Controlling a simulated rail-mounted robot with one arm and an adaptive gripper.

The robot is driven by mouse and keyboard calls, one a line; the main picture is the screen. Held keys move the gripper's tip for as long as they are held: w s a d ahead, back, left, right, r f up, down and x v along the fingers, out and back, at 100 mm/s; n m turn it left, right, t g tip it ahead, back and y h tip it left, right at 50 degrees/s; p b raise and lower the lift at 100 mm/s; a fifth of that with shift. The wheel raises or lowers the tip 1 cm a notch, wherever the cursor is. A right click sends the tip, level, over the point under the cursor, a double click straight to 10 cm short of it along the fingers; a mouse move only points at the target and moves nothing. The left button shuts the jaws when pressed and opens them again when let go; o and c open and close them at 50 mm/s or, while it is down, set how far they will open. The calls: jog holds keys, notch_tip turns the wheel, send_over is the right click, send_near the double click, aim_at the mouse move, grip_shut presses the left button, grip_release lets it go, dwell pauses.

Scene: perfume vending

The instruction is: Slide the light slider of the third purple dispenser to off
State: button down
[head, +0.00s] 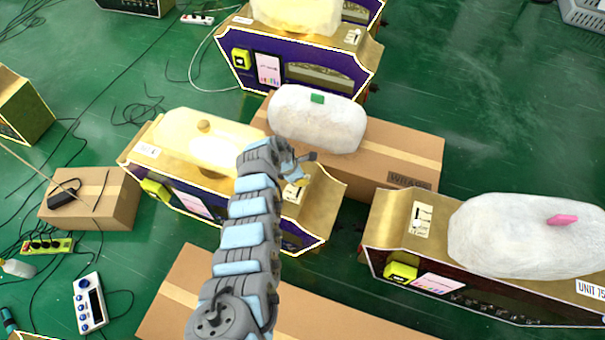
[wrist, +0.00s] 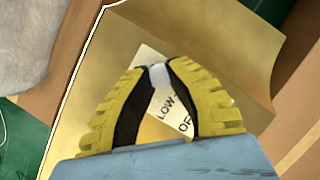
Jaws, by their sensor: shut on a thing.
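A purple dispenser (head: 185,203) with a gold top stands at the middle left in the head view, under a glowing pale-yellow cover. Its slider plate (head: 292,192) is on the right part of the top, partly hidden by my gripper (head: 300,170). In the wrist view, my gripper (wrist: 160,76) is shut on the small whitish slider knob (wrist: 159,75) over the white plate (wrist: 150,58). The words LOW and part of OFF show between and beside the fingers. The gold top (wrist: 225,45) lies behind. The slider's exact setting cannot be told.
Another purple dispenser (head: 240,75) with a lit cover stands at the back. A dark dispenser (head: 380,262) with an unlit white cover (head: 525,235) stands at right. Cardboard boxes (head: 415,155) crowd the middle and front (head: 185,290). Cables cross the green floor at left.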

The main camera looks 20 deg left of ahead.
aim_at(299, 196)
jog(key=shift+s+r+p, duration=0.15)
jog(key=shift+s+p, duration=0.75)
jog(key=shift+p, duration=0.3)
jog(key=shift+s+r+p, duration=0.1)
jog(key=shift+s+p, duration=0.8)
jog(key=shift+p, duration=0.3)
jog(key=shift+s+f+p, duration=0.25)
jog(key=shift+s+p, duration=0.9)
jog(key=shift+p, duration=0.05)
jog(key=c, duration=1.3)
grip_release()
jog(key=shift+f, duration=0.1)
jog(key=shift+c, duration=0.2)
jog(key=o, duration=0.4)
jog(key=shift+s, duration=0.25)
jog(key=shift+o, duration=0.2)
jog(key=shift+w, duration=0.2)
